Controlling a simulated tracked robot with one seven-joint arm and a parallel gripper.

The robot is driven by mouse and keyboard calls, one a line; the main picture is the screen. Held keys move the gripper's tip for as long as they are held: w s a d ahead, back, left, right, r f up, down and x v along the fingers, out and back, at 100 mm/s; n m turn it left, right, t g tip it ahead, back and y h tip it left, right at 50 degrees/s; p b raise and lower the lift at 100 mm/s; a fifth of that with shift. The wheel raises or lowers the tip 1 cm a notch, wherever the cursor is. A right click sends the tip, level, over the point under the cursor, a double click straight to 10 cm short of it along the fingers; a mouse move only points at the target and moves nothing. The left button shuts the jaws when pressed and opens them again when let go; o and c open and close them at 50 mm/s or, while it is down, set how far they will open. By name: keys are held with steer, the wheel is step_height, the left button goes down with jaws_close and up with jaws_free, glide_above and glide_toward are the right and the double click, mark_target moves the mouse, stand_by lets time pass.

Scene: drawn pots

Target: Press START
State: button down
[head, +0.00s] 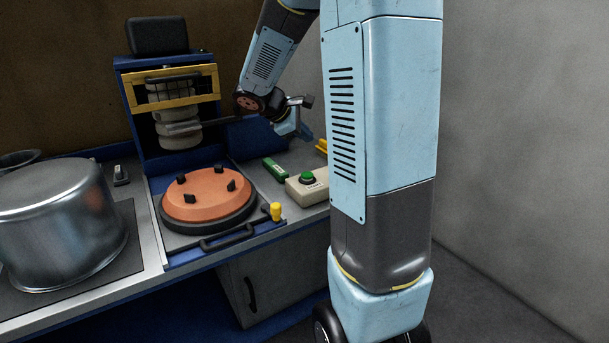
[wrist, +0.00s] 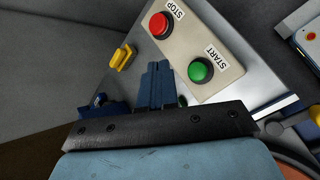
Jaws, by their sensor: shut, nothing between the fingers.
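The green START button (wrist: 200,69) sits on a pale control box with a printed START label. The red STOP button (wrist: 160,25) is on the same box (wrist: 194,45) in the wrist view. In the head view the green button (head: 307,177) shows on the box's left part; my arm hides the box's right part. My gripper (wrist: 157,72) is shut and empty, its dark blue fingers to the left of the green button in the wrist view, not covering it. In the head view my gripper (head: 303,132) appears above and behind the box.
An orange round plate (head: 207,194) with black pegs sits left of the box, with a yellow knob (head: 275,211) between. A green block (head: 274,168) lies beside the box. A large metal pot (head: 55,222) stands at the left. A yellow piece (wrist: 123,57) is near the fingers.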

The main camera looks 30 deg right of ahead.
mark_target(305, 174)
steer(key=shift+w+d+f, duration=0.2)
steer(key=shift+w, duration=0.1)
steer(key=shift+f, duration=4.4)
steer(key=shift+f, duration=0.15)
steer(key=shift+f, duration=0.2)
steer(key=shift+f, duration=0.65)
steer(key=shift+r, duration=1.1)
